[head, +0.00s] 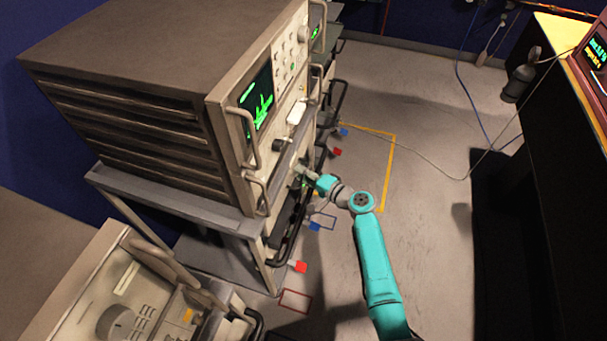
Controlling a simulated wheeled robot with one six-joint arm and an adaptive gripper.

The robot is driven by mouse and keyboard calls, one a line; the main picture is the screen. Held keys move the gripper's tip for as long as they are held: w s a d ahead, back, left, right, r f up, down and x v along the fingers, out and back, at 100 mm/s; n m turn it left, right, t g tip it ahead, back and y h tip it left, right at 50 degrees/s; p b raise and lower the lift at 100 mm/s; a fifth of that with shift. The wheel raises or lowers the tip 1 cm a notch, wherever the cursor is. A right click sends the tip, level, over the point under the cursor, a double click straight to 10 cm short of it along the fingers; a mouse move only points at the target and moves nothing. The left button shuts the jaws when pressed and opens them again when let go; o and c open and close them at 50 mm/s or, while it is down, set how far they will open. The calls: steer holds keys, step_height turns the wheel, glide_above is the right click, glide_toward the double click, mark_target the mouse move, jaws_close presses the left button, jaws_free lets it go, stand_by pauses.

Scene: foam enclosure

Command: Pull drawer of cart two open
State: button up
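Three carts stand in a row along the left side, and no number on them is readable. The middle cart (165,205) is grey and carries a large beige instrument (120,85) with a green screen. A drawer front with a long black handle (283,238) shows below the cart's top. My teal arm reaches in from the lower right, and my gripper (303,170) is at the front of this cart, just under the instrument. The fingertips are small and partly lost against the dark drawer area. I cannot tell whether they touch the handle or are open. The drawer looks closed.
A nearer cart with an instrument (135,300) is at the lower left, and another cart (330,60) stands beyond. The grey floor (420,120) is open to the right, crossed by a cable. A dark bench (560,150) stands far right.

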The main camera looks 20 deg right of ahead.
jaws_close()
steer(key=s+d, duration=1.2)
steer(key=d, duration=0.5)
steer(key=shift+s, duration=0.15)
jaws_free()
steer(key=v, duration=1.2)
